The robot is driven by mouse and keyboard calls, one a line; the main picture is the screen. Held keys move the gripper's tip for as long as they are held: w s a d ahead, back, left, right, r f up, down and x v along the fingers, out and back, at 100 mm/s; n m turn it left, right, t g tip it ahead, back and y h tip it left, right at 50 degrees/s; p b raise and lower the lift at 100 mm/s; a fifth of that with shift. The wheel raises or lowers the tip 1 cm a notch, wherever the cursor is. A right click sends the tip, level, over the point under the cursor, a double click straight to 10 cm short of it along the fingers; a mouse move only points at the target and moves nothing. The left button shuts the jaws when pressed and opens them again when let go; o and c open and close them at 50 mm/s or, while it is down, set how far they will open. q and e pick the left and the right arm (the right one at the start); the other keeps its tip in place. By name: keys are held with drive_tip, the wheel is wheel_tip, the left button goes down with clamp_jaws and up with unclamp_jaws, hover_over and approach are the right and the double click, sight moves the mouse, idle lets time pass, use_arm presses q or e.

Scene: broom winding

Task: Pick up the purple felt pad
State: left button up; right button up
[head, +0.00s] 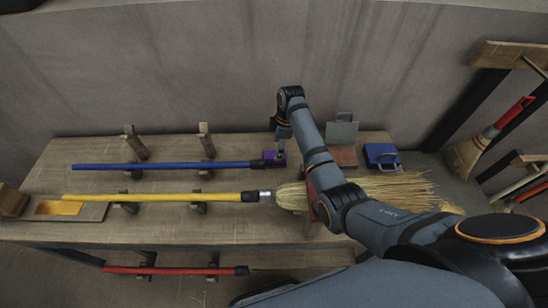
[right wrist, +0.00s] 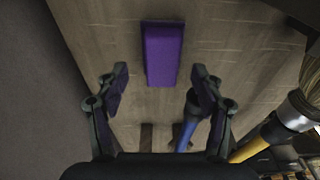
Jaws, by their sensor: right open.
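The purple felt pad (right wrist: 162,54) is a small upright-looking rectangle on the wooden bench in the right wrist view. In the head view a sliver of the pad (head: 269,155) shows beside my right gripper (head: 281,145), near the dark end of the blue handle. My right gripper also shows in the right wrist view (right wrist: 159,85). Its two fingers are spread wide, with nothing between them. The pad lies ahead of the fingertips, roughly centred between them. My left gripper is not in view.
A blue handle (head: 165,166) and a yellow-handled broom (head: 165,197) rest in wooden holders on the bench (head: 75,150). The straw head (head: 385,189) lies partly under my right arm. A blue dustpan-like item (head: 381,154) stands to the right. A red handle (head: 175,271) hangs below.

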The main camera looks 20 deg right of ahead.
sight(274, 154)
drive_tip(key=shift+s+a+f+p, duration=0.1)
drive_tip(key=shift+a+f+p, duration=0.15)
drive_tip(key=shift+f, duration=0.25)
drive_tip(key=shift+a+f+p, duration=0.15)
drive_tip(key=shift+f+p, duration=0.05)
drive_tip(key=shift+f, duration=0.25)
drive_tip(key=f, duration=0.2)
drive_tip(key=shift+a+f, duration=0.3)
drive_tip(key=shift+f, duration=0.1)
drive_tip(key=shift+w, duration=0.2)
drive_tip(key=c, duration=0.9)
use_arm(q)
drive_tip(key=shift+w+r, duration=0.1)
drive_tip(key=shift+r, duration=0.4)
use_arm(e)
drive_tip(key=c, duration=0.4)
drive_tip(key=shift+r, duration=0.45)
use_arm(q)
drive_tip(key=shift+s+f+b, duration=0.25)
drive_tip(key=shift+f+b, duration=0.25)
drive_tip(key=shift+b, duration=0.05)
use_arm(e)
wheel_tip(274, 154, up, 9)
drive_tip(key=shift+r, duration=0.1)
